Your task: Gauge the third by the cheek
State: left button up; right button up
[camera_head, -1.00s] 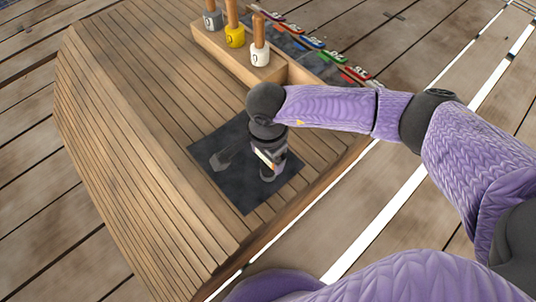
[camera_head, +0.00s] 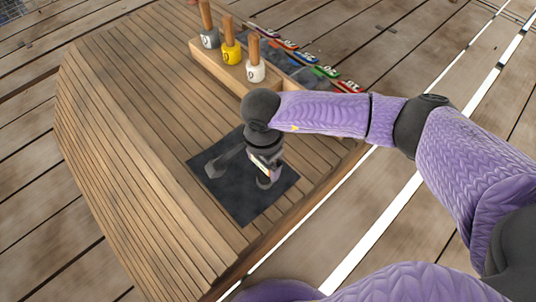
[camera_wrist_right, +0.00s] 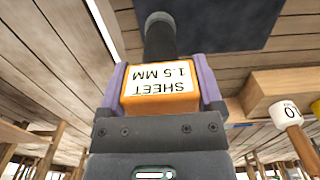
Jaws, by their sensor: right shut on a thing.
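My right gripper (camera_head: 266,183) is over the dark mat (camera_head: 240,203) on the slatted wooden bench, pointing down. In the right wrist view it is shut on an orange block (camera_wrist_right: 160,103) with a white label reading "SHEET 1.5 MM", between its two purple fingers. A dark rod with a rounded end (camera_wrist_right: 160,38) shows beyond the block; whether they touch I cannot tell. In the head view a grey piece with a thin shaft (camera_head: 214,169) is at the mat's left side, its shaft running toward my wrist, which hides the rest. My left gripper is not in view.
A wooden rack (camera_head: 225,64) at the back holds grey (camera_head: 210,38), yellow (camera_head: 231,53) and white (camera_head: 256,71) numbered pieces with wooden handles. Several coloured labelled pieces (camera_head: 306,56) lie in a row beside it. The bench's left part (camera_head: 130,130) is clear.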

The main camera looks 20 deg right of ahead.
aim_at(263, 172)
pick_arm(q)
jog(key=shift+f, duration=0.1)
pick_arm(e)
jog(key=shift+f, duration=0.15)
dwell(0.3)
jog(key=shift+f+b, duration=1.5)
jog(key=shift+f, duration=0.75)
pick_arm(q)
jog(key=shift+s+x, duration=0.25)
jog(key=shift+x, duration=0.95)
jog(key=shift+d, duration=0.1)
pick_arm(e)
jog(key=shift+r, duration=0.1)
jog(key=o, duration=1.2)
jog(key=shift+c, duration=0.2)
